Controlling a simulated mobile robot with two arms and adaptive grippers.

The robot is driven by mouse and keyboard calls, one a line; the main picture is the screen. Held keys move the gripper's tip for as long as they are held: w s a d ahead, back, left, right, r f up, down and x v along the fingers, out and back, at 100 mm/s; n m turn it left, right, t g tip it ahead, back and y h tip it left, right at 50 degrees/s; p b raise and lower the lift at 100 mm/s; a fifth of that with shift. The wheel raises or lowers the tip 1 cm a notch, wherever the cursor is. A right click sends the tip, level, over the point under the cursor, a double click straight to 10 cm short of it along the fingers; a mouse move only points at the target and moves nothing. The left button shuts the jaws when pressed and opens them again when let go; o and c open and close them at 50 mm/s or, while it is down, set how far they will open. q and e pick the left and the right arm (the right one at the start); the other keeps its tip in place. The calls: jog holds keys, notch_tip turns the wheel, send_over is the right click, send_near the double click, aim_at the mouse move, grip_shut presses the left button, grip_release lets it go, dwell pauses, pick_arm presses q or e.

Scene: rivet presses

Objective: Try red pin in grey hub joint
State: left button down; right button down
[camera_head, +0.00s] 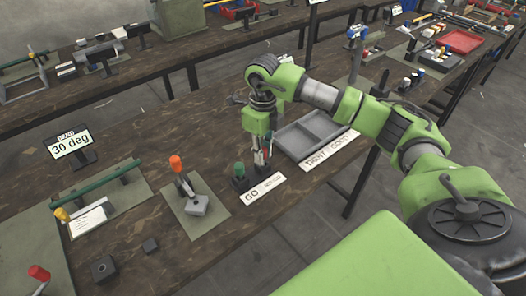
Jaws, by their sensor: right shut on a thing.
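My right gripper (265,155) points down over the small dark stand behind the GO / NO-GO label (262,188). It is shut on a slim red pin (269,148), mostly hidden by the fingers; I cannot tell whether its lower end is still in the stand. I cannot tell for sure which part is the grey hub joint; a grey block (199,206) with an orange-knobbed lever sits on a mat to the left, and a dark square block with a round hole (104,269) lies at the lower left. My left gripper is not in view.
A grey divided tray (283,137) labelled TIGHT / GOOD is right behind the gripper. A 30 deg sign (71,144) and a green bar on a fixture (100,184) stand left. A red-knobbed lever (39,273) is at the lower left. Bare wood lies between the mats.

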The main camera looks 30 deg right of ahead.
jog(key=shift+f, duration=0.4)
jog(key=c, duration=1.8)
grip_release()
jog(key=shift+r, duration=0.1)
notch_tip(320, 180, up, 12)
jog(key=shift+f, duration=0.1)
